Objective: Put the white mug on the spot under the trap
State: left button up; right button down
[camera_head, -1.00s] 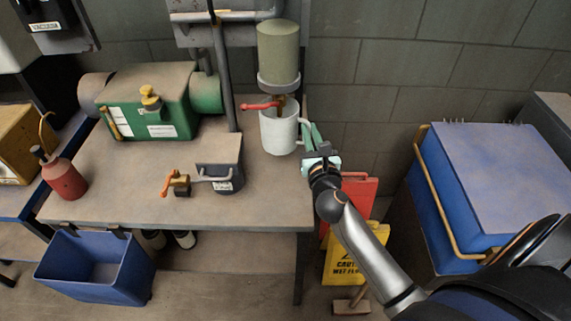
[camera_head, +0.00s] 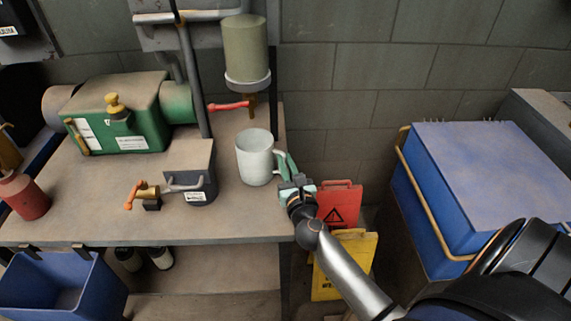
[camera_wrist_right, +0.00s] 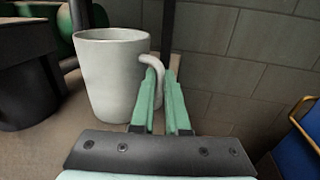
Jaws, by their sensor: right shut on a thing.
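The white mug (camera_head: 255,160) is upright over the right end of the workbench, in front of and below the trap. The trap (camera_head: 246,52) is an olive cylinder on the wall with a red lever (camera_head: 229,106) and a brass spout (camera_head: 252,108). My right gripper (camera_head: 287,170) is shut on the mug's handle, right of the mug. In the right wrist view the green fingers (camera_wrist_right: 162,85) are at the handle (camera_wrist_right: 152,62). I cannot tell whether the mug's base touches the bench. The spot under the trap is not clearly visible. My left gripper is out of view.
A red can (camera_head: 23,196) is at far left. Bare workbench top (camera_head: 95,205) lies in front. A blue bin (camera_head: 445,185) stands right.

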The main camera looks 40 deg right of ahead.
jog(key=shift+f, duration=0.1)
jog(key=c, duration=1.4)
grip_release()
jog(key=shift+f, duration=0.1)
jog(key=o, duration=0.5)
jog(key=shift+r, duration=0.3)
jog(key=shift+b+v, duration=1.1)
jog(key=shift+v, duration=4.9)
